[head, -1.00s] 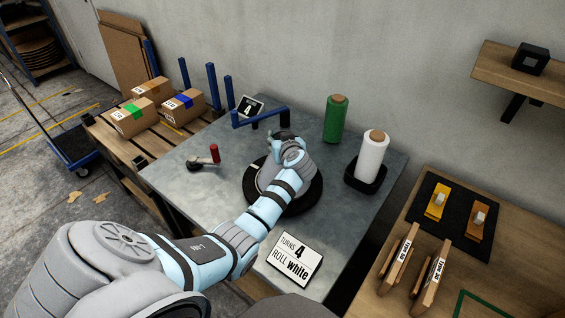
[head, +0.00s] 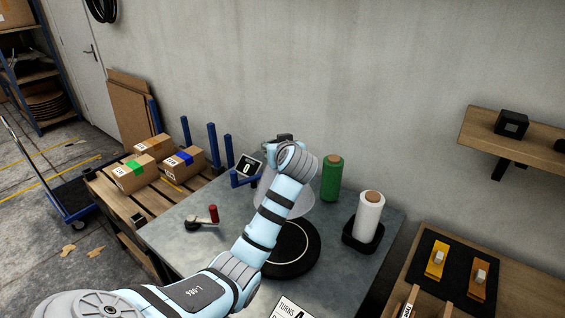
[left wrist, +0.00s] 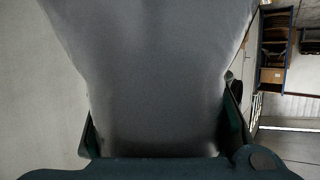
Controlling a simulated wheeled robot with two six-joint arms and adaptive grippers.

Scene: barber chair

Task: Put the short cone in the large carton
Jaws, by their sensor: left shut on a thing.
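My left gripper (head: 284,142) is raised above the black turntable disc (head: 295,262). It is shut on a pale grey tapered thing (head: 303,204), perhaps the short cone, partly hidden behind my forearm. In the left wrist view the grey surface (left wrist: 155,60) fills the space between my two fingers (left wrist: 160,135), narrowing toward them. Three brown cartons stand on a wooden pallet at the left: one with green tape (head: 130,176), one with blue tape (head: 185,161) and one behind (head: 155,147). I cannot tell which is the large carton. My right gripper is out of view.
A green roll (head: 331,178) and a white roll (head: 369,215) stand on the grey table at its right. A red-knobbed crank (head: 203,218) and a small display reading 0 (head: 248,167) are at its left. Blue posts (head: 212,145) rise by the pallet.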

